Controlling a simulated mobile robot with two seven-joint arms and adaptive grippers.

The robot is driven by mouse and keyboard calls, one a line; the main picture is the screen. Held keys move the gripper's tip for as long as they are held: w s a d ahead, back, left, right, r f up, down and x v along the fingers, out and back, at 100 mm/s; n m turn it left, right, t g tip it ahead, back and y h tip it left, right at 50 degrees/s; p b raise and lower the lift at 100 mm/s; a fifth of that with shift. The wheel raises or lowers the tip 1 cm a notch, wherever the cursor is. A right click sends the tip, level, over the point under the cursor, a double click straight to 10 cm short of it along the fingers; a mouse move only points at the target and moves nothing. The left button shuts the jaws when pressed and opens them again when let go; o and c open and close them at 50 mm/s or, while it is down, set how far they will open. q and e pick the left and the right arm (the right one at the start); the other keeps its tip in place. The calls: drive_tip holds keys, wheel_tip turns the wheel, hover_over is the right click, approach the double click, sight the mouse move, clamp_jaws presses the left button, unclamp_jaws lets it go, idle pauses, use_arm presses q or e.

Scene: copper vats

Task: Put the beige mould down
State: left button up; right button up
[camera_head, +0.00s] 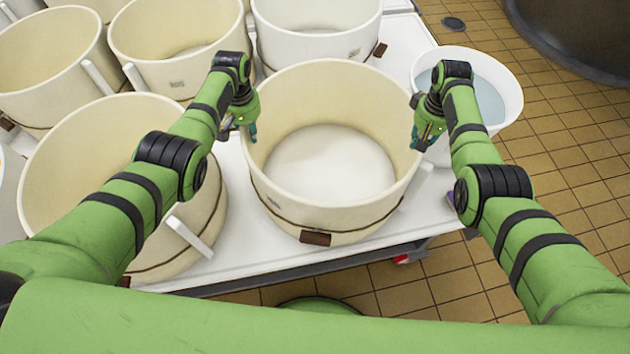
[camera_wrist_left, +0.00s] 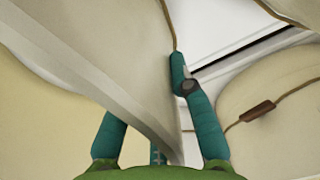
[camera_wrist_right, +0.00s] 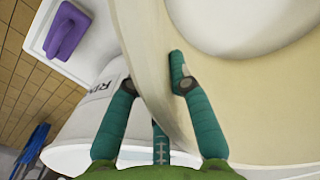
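The beige mould (camera_head: 333,225) is a large round open tub in the middle of the head view, upright, with a pale floor inside and a brown tag on its front. My left gripper (camera_head: 247,128) is at its left rim; in the left wrist view the mould's wall (camera_wrist_left: 120,70) passes between the fingers, which appear to touch it. My right gripper (camera_head: 420,140) is at the right rim; in the right wrist view the wall (camera_wrist_right: 150,55) lies between its fingers in the same way. I cannot tell whether the mould's base touches the white table (camera_head: 445,205).
Several similar moulds crowd the left and back, one (camera_head: 95,170) close beside my left arm. A white bucket with bluish contents (camera_head: 510,98) stands close on the right. The table's front edge is near the mould; tiled floor lies beyond.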

use_arm(q)
drive_tip(key=shift+o, duration=0.8)
drive_tip(key=shift+r, duration=0.1)
use_arm(e)
drive_tip(key=shift+o, duration=0.8)
drive_tip(key=shift+r, duration=0.1)
use_arm(q)
drive_tip(key=shift+s, duration=0.1)
use_arm(e)
drive_tip(key=shift+s+r, duration=0.1)
use_arm(q)
drive_tip(key=shift+r, duration=0.1)
wheel_tip(320, 180, up, 12)
drive_tip(key=shift+f, duration=0.1)
use_arm(e)
wheel_tip(320, 180, up, 12)
drive_tip(key=shift+f, duration=0.1)
